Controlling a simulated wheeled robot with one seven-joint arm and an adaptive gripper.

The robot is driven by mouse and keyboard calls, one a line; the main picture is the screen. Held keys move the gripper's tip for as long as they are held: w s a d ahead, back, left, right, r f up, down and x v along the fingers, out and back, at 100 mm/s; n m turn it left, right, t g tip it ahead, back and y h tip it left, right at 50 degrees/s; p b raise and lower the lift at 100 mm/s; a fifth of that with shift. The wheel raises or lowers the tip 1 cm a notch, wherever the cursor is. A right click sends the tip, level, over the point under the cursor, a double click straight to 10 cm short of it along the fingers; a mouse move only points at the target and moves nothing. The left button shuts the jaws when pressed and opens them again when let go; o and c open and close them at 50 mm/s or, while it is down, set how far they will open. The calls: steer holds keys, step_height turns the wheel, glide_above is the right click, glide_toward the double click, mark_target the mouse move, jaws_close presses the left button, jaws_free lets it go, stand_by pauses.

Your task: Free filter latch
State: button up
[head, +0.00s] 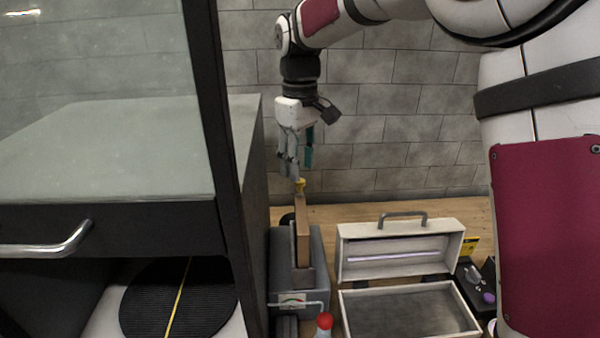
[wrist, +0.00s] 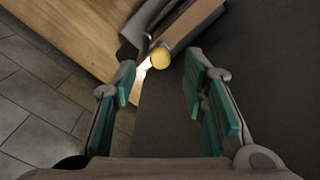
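A yellow knob (head: 300,185), which looks like the filter latch, sits on top of an upright brown filter panel (head: 303,232) in the head view. The panel stands in a grey housing (head: 316,262). In the wrist view the yellow knob (wrist: 160,58) shows its round end just beyond my fingertips, at the end of the brown panel (wrist: 196,22). My gripper (head: 297,172) points down just above the knob. In the wrist view my gripper (wrist: 160,82) is open, with teal pads apart on both sides and nothing between them. Whether a finger touches the knob I cannot tell.
A dark cabinet with a glass front (head: 110,150) stands close on the left. An open white case (head: 400,250) lies right of the housing. A red-topped bottle (head: 324,322) stands in front. A tiled wall (head: 390,110) is behind.

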steer(key=shift+f, duration=1.7)
jaws_close()
